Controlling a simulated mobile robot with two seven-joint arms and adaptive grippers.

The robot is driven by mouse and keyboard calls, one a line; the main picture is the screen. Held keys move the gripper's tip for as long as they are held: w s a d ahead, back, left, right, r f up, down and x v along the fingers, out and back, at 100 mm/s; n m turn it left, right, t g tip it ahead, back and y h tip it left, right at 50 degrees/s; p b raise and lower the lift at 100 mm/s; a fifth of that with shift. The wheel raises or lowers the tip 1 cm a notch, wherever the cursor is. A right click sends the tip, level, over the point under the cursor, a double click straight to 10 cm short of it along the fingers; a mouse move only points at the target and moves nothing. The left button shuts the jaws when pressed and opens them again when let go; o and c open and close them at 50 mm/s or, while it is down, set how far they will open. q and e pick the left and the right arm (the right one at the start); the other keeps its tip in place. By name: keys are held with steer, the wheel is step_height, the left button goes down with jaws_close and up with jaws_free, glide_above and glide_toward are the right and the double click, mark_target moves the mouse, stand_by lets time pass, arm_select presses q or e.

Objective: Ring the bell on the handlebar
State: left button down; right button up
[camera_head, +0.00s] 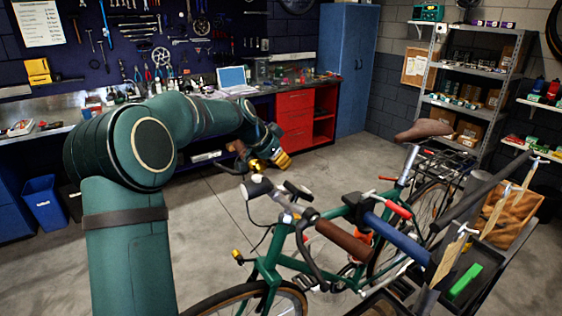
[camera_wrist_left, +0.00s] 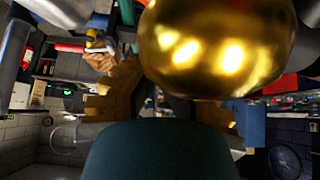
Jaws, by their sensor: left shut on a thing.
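The green bike (camera_head: 268,268) stands at the front of the head view, with its handlebar turned toward my left arm. The golden, dome-shaped bell (camera_head: 254,165) is near the far end of the handlebar, beside a brown grip (camera_head: 238,149). My left gripper (camera_head: 268,161), with yellowish fingers, is at the bell and shut on it. In the left wrist view the shiny bell (camera_wrist_left: 212,45) fills the upper middle, very close to the camera. The finger pads show to either side below it; the exact contact is hidden behind the dome. My right gripper is not in view.
A near brown grip (camera_head: 343,239) and a blue clamp tube (camera_head: 402,236) stick out at the front right. A workbench with a red drawer cabinet (camera_head: 294,118) and a blue locker (camera_head: 347,70) stand behind. The floor between bench and bike is clear.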

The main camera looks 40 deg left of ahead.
arm_select(q)
steer(key=shift+r, duration=0.1)
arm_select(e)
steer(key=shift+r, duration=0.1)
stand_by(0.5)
arm_select(q)
steer(key=shift+r+p, duration=0.45)
steer(key=shift+r, duration=0.25)
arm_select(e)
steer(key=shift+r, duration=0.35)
